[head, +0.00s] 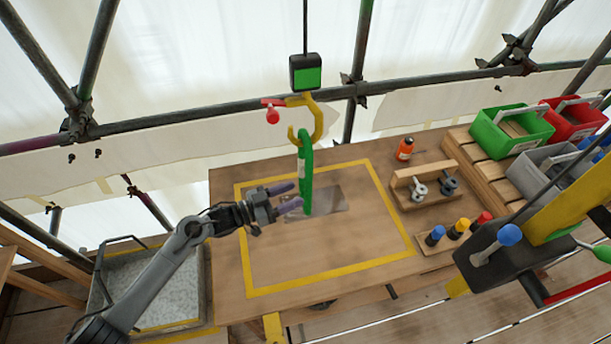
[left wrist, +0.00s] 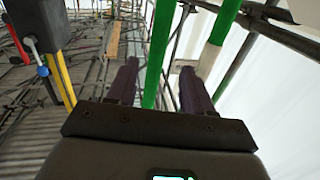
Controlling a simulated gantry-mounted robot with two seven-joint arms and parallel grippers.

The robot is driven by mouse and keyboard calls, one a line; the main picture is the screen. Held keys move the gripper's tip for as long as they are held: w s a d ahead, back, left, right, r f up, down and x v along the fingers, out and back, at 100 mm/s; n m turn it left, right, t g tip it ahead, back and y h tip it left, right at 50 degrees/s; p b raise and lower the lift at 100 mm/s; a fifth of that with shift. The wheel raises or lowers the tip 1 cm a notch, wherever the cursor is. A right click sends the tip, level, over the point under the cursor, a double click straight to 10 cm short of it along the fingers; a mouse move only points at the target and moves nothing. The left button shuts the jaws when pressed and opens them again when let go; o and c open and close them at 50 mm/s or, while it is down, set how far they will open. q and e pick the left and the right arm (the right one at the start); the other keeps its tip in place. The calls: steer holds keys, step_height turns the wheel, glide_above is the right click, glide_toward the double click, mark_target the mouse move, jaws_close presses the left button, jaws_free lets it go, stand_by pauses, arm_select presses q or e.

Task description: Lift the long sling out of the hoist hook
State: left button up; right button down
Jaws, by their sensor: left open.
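The long green sling (head: 306,160) hangs upright from the yellow hoist hook (head: 318,118) over the bench in the head view. My left gripper (head: 291,194) is open at the sling's lower part, its purple fingers pointing right toward it. In the left wrist view, one green sling strand (left wrist: 158,55) shows between the open fingers (left wrist: 158,85), closer to the left one. Another green strand (left wrist: 223,22) with a pale section passes behind the right finger. Contact with the fingers cannot be told. My right gripper is not in view.
A yellow-taped square (head: 258,291) marks the wooden bench, mostly bare around a grey plate (head: 334,200). To the right stand an orange bottle (head: 404,149), a wooden shackle rack (head: 433,202) and coloured bins (head: 511,128). A dark box with a blue-knobbed lever (head: 509,235) stands front right.

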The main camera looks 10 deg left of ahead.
mark_target(309, 189)
arm_select(q)
steer(key=shift+s+x, duration=0.2)
steer(key=shift+x, duration=2.8)
steer(key=shift+d+r, duration=0.1)
steer(key=shift+d, duration=0.05)
steer(key=c, duration=0.9)
jaws_close()
steer(key=shift+r, duration=0.15)
